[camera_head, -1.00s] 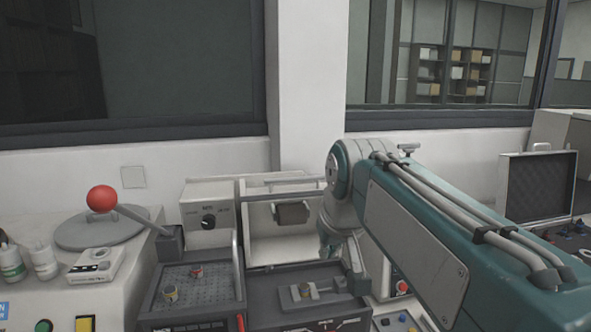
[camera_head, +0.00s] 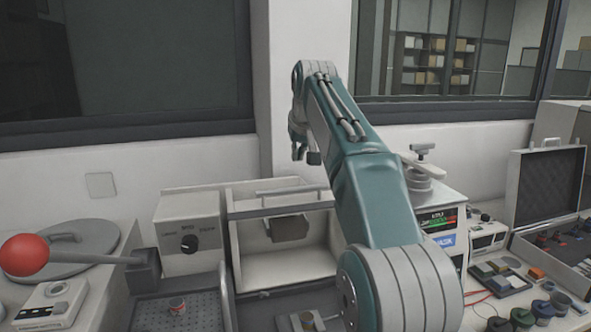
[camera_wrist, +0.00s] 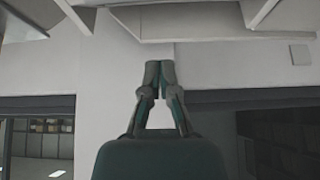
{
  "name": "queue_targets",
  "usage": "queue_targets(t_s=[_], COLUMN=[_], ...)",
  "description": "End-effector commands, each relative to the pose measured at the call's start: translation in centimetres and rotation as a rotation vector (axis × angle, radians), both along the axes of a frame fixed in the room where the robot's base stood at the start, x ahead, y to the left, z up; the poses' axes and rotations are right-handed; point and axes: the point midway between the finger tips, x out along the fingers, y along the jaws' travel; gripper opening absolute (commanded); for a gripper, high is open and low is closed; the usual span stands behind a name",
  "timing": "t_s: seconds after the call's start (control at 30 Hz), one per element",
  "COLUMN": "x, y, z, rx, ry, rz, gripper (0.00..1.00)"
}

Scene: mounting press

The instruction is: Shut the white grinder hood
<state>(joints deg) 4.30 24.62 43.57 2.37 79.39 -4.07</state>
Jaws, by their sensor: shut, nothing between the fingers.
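The white grinder (camera_head: 188,238) stands on the bench in the head view, left of my arm, with a black knob on its left panel. Its white chamber (camera_head: 290,272) is open at the front, with a dark block inside. A grey handle bar (camera_head: 292,191) runs across the top, and I take it to belong to the raised hood. My arm hides the chamber's right end. My gripper (camera_wrist: 160,66) is shut and empty in the wrist view, against the white pillar. In the head view the arm's end is raised above the grinder, and the fingertips are hard to make out.
A red ball-ended lever (camera_head: 24,255) reaches out at the left, by a round grey lid (camera_head: 75,240). A white device with a display (camera_head: 438,218) stands right of my arm. An open case (camera_head: 545,185) and small coloured pieces lie further right.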

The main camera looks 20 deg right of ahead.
Motion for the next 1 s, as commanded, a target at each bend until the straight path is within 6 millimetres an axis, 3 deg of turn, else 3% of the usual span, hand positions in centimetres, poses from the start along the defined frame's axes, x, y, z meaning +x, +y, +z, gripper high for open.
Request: queue_targets(t_s=[0.53,1.0], x=[5.1,1.1], y=[0.0,0.0], z=[-8.2,-7.4], rx=[0.0,-0.001], ry=[0.005,-0.001], rz=[0.0,-0.002], gripper=[0.0,0.0])
